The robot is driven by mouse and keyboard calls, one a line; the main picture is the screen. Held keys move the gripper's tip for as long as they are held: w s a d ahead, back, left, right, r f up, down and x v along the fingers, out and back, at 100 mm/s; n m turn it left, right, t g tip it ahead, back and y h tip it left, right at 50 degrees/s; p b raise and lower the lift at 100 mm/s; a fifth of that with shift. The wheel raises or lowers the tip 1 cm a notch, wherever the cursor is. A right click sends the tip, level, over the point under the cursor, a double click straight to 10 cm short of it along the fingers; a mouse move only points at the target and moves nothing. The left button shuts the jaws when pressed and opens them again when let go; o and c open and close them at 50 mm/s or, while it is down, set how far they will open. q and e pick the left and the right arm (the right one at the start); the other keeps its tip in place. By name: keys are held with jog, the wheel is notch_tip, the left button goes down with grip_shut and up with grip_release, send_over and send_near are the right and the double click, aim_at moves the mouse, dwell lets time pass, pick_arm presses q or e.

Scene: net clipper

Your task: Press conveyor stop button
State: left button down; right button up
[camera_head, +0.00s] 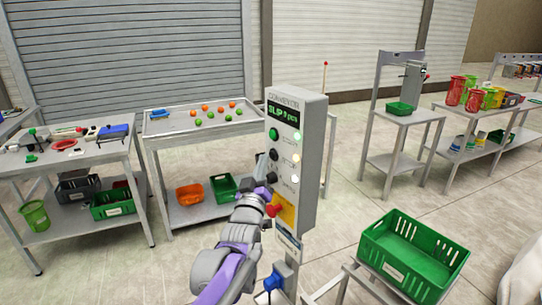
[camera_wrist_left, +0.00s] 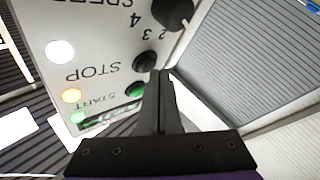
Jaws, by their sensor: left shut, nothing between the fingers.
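The grey conveyor control box (camera_head: 312,150) stands on a post in the middle of the head view. Its front has a green start button (camera_head: 273,134), a black stop button (camera_head: 273,155) below it, and a black speed knob (camera_head: 271,177). In the left wrist view the panel appears upside down, with the stop button (camera_wrist_left: 145,62) beside the word STOP. My left gripper (camera_head: 264,189) is shut and empty, in front of the box's lower front. In the left wrist view its fingertips (camera_wrist_left: 161,76) appear close to the stop button; I cannot tell whether they touch. My right gripper is not in view.
A red mushroom button (camera_head: 273,210) on a yellow plate (camera_head: 285,208) sits just below my left gripper. A green crate (camera_head: 440,250) stands at right front. A table (camera_head: 165,128) with orange and green balls stands behind.

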pick_arm(q)
jog(key=shift+w+d, duration=0.2)
jog(key=shift+d, duration=0.2)
dwell(0.7)
jog(key=shift+a, duration=0.1)
jog(key=shift+s+a, duration=0.45)
jog(key=shift+a, duration=0.2)
jog(key=shift+a, duration=0.1)
jog(key=s+a, duration=0.1)
jog(key=a, duration=0.1)
jog(key=s+a, duration=0.1)
jog(key=a, duration=0.1)
jog(key=shift+s+p, duration=0.3)
jog(key=shift+p, duration=0.05)
dwell(0.5)
